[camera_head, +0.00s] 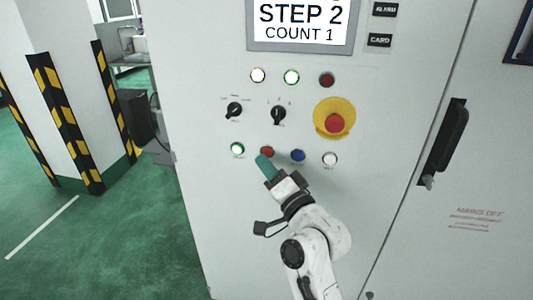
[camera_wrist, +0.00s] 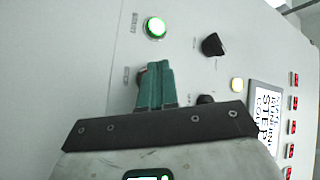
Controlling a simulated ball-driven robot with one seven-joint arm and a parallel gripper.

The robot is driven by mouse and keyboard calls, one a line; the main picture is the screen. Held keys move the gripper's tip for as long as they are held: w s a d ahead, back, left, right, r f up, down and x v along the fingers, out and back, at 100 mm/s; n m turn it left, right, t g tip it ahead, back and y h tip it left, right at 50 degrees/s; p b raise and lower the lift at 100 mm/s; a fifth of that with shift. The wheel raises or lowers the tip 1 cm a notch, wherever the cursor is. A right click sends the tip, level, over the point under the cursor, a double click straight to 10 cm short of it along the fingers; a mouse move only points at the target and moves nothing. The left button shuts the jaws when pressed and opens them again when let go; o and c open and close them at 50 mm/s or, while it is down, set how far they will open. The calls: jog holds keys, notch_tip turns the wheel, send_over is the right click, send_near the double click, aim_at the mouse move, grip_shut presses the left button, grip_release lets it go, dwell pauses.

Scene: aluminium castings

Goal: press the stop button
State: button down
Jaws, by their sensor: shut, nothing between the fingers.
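A small red button (camera_head: 267,151) sits in the lower button row of a grey cabinet panel, between a lit green button and a blue one. Its label is too small to read. My gripper (camera_head: 262,159) is shut and empty, its teal fingertips at the red button's lower left edge in the head view. In the wrist view the fingertips (camera_wrist: 159,68) cover most of a button whose metal rim (camera_wrist: 141,76) shows beside them. I cannot tell whether they touch it. A large red mushroom button (camera_head: 335,123) on a yellow base is up to the right.
Next to the red button are the lit green button (camera_head: 237,150), the blue button (camera_head: 298,155) and a white button (camera_head: 330,159). Above are two black selector knobs, three lamps and a screen (camera_head: 301,24) reading "STEP 2 COUNT 1". A black door handle (camera_head: 445,142) juts out at right.

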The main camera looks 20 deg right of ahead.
jog(key=shift+w+d, duration=0.1)
dwell(0.7)
jog(key=shift+w+d, duration=0.15)
jog(key=shift+w, duration=0.1)
jog(key=shift+w+d+b, duration=0.25)
jog(key=shift+w+b, duration=0.1)
jog(key=shift+b, duration=0.2)
dwell(0.6)
jog(key=shift+s, duration=0.1)
jog(key=shift+s+a+p, duration=0.45)
jog(key=shift+s+p, duration=0.15)
jog(key=shift+p, duration=0.05)
jog(key=s+a+p, duration=0.1)
jog(key=s+p, duration=0.1)
jog(key=p, duration=0.1)
jog(key=s+a+p, duration=0.2)
jog(key=p, duration=0.1)
jog(key=shift+p, duration=0.35)
dwell(0.3)
